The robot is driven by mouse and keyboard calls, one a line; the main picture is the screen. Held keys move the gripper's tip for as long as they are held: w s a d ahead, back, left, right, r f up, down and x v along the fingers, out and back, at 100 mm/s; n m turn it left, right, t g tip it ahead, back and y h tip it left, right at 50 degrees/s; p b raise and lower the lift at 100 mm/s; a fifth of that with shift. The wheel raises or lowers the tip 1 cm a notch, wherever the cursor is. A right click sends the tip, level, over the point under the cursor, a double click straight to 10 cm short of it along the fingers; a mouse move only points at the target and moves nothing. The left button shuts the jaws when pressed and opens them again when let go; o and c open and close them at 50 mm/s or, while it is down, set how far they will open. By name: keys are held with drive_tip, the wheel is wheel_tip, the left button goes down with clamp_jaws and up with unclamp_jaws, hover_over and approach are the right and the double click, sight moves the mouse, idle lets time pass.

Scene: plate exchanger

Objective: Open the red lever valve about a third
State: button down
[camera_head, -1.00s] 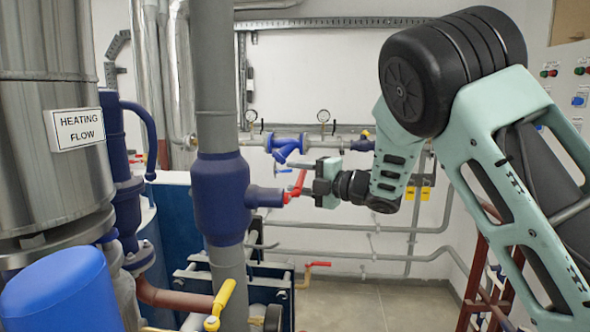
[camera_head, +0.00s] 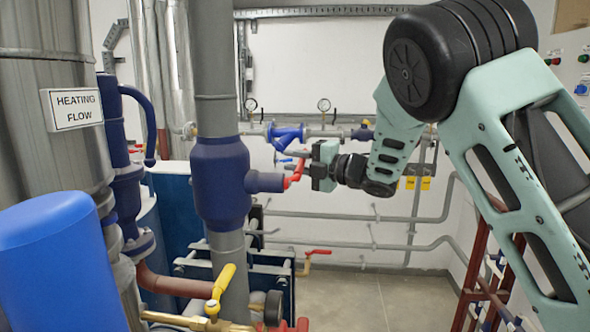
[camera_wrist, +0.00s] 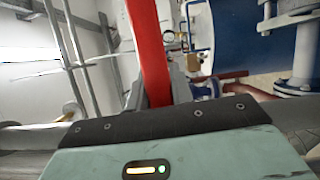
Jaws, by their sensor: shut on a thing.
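The red lever (camera_head: 295,174) sits at the right end of the short stub on the blue valve body (camera_head: 220,180), which is set in a thick grey upright pipe. The lever leans up and to the right from the stub. My gripper (camera_head: 306,164) reaches in from the right and is shut on the lever's upper part. In the wrist view the red lever (camera_wrist: 147,40) runs up between my two dark fingers, close against them. The lever's grasped part is partly hidden by the fingers.
A blue cylinder (camera_head: 62,265) and a yellow-handled valve (camera_head: 222,290) stand at the front left. A lower red-handled valve (camera_head: 314,254) is on the back-wall piping. A red frame (camera_head: 487,275) stands at the right. Floor (camera_head: 375,300) is clear in the middle.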

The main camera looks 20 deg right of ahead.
wheel_tip(320, 180, up, 7)
drive_tip(key=s+n+y+b, duration=0.1)
drive_tip(key=n+b, duration=0.4)
drive_tip(key=b, duration=0.7)
drive_tip(key=shift+s+a+f+n+t+y, duration=0.15)
drive_tip(key=shift+s+a+n+t+y, duration=0.2)
drive_tip(key=shift+y, duration=0.25)
drive_tip(key=c, duration=1.2)
unclamp_jaws()
drive_tip(key=shift+f, duration=0.1)
